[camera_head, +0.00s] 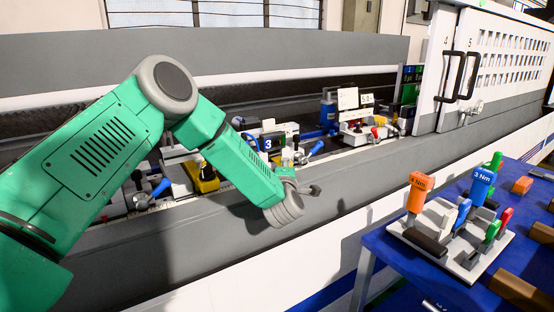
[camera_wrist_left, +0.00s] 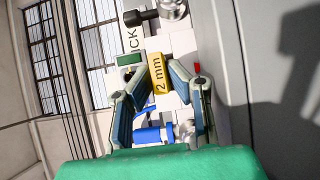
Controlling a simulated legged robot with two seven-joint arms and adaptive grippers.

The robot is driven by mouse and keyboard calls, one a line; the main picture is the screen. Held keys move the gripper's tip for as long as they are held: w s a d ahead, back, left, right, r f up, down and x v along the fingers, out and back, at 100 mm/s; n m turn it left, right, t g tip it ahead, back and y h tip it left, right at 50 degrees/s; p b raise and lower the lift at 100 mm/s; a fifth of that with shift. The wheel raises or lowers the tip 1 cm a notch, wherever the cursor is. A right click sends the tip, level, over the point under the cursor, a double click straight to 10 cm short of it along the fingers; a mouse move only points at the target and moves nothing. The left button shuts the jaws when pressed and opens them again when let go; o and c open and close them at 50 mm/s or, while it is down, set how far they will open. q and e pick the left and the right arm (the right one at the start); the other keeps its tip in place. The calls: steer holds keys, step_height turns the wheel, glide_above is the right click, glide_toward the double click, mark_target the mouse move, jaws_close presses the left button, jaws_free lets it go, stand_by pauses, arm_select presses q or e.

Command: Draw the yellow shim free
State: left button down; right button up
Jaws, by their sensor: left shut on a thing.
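The yellow shim (camera_wrist_left: 157,75), marked "2 mm", stands between the two fingers of my left gripper (camera_wrist_left: 157,83) in the left wrist view. The gripper is shut on it. White blocks lie behind the shim, and I cannot tell whether it still touches them. In the head view my left arm reaches from the left over the machine's front edge, and the left gripper (camera_head: 303,188) is seen from behind at its end. The shim cannot be made out there. My right gripper is not in view.
Fixtures with blue levers (camera_head: 160,187) and a yellow part (camera_head: 203,180) line the machine bed. Another fixture (camera_head: 357,128) stands further right. A blue table (camera_head: 390,262) at the right carries a grey tool holder (camera_head: 468,266) with an orange "4 Nm" tool (camera_head: 419,190) and a blue "3 Nm" tool (camera_head: 482,184).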

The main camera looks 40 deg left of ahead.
arm_select(q)
steer(key=shift+d, duration=0.25)
steer(key=shift+s+d, duration=0.4)
steer(key=shift+d, duration=0.5)
steer(key=shift+s+d, duration=0.4)
steer(key=shift+d, duration=0.45)
